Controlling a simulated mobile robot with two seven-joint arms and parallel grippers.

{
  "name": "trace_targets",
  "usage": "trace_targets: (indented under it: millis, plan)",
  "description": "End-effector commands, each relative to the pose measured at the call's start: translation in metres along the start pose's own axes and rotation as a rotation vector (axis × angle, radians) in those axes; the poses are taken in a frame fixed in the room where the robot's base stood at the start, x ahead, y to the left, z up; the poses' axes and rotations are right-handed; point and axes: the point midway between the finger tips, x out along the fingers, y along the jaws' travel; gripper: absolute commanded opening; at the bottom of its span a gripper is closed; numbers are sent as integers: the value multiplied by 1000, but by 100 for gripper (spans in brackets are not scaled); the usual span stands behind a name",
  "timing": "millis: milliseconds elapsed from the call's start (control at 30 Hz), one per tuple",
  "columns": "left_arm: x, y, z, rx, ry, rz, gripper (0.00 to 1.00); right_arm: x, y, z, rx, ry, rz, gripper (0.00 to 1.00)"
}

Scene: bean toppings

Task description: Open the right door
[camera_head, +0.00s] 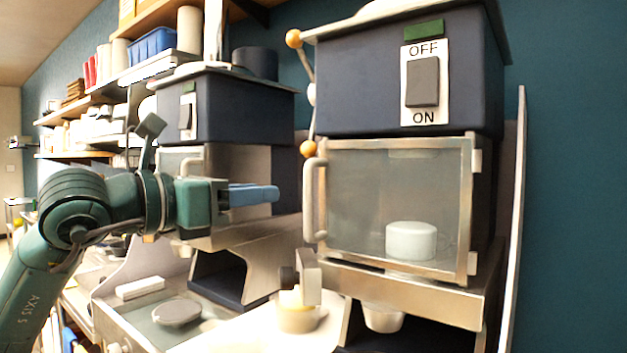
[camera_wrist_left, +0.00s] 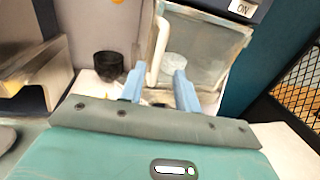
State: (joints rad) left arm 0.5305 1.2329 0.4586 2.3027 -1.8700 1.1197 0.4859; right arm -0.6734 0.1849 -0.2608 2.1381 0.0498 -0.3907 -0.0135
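The right door (camera_head: 395,205) is a clear panel in a pale metal frame on the front of the right machine. It looks shut, and a white cup-like object (camera_head: 411,240) shows behind it. Its upright pale handle (camera_head: 315,200) is on the left edge. My left gripper (camera_head: 278,193) is left of this handle, apart from it, with blue fingers pointing right. In the left wrist view the fingers (camera_wrist_left: 159,70) are spread and empty, and the handle (camera_wrist_left: 158,50) appears ahead, in line with the gap. My right gripper is not in view.
The right machine's dark upper box (camera_head: 350,90) carries an OFF/ON switch (camera_head: 423,82) and a lever with orange knobs (camera_head: 294,39). A second machine (camera_head: 245,110) stands behind my left gripper.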

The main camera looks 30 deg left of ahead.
Motion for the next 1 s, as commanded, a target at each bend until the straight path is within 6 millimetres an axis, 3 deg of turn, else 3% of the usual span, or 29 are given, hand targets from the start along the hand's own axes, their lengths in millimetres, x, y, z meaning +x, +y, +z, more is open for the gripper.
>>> trace_targets:
  millis: [167, 533, 733, 1000]
  plan:
    - [33, 0, 7, -3, 3, -2, 32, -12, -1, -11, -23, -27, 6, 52]
    - [87, 0, 4, -5, 1, -4, 32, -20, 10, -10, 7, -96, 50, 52]
    - [101, 0, 2, -2, 1, -2, 32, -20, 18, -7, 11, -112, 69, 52]
    - [103, 0, 0, -1, 1, -3, 32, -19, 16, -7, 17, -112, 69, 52]
